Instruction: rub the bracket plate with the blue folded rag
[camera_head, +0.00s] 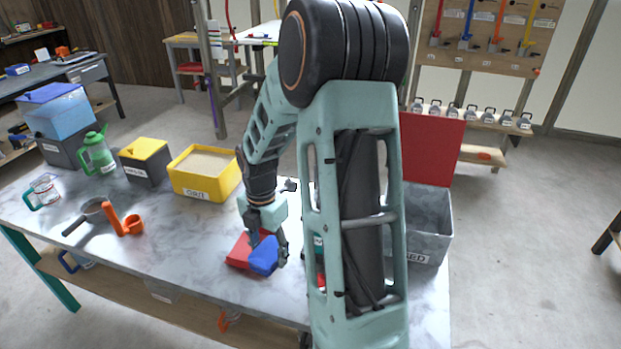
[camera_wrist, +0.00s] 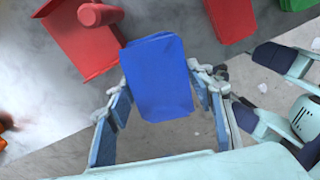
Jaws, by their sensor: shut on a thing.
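The blue folded rag (camera_head: 263,256) is held between the fingers of my gripper (camera_head: 268,245), above the marbled table top. In the wrist view the rag (camera_wrist: 157,78) fills the space between the two fingers (camera_wrist: 162,90). A red flat piece (camera_head: 240,252) lies beside and partly behind the rag. I cannot tell whether this red piece is the bracket plate.
A yellow bin (camera_head: 205,180), a grey box with a yellow lid (camera_head: 145,165), a green can (camera_head: 97,152) and an orange tool (camera_head: 125,222) stand at left. A grey bin (camera_head: 428,222) with a raised red lid (camera_head: 433,148) is at right. The front table middle is clear.

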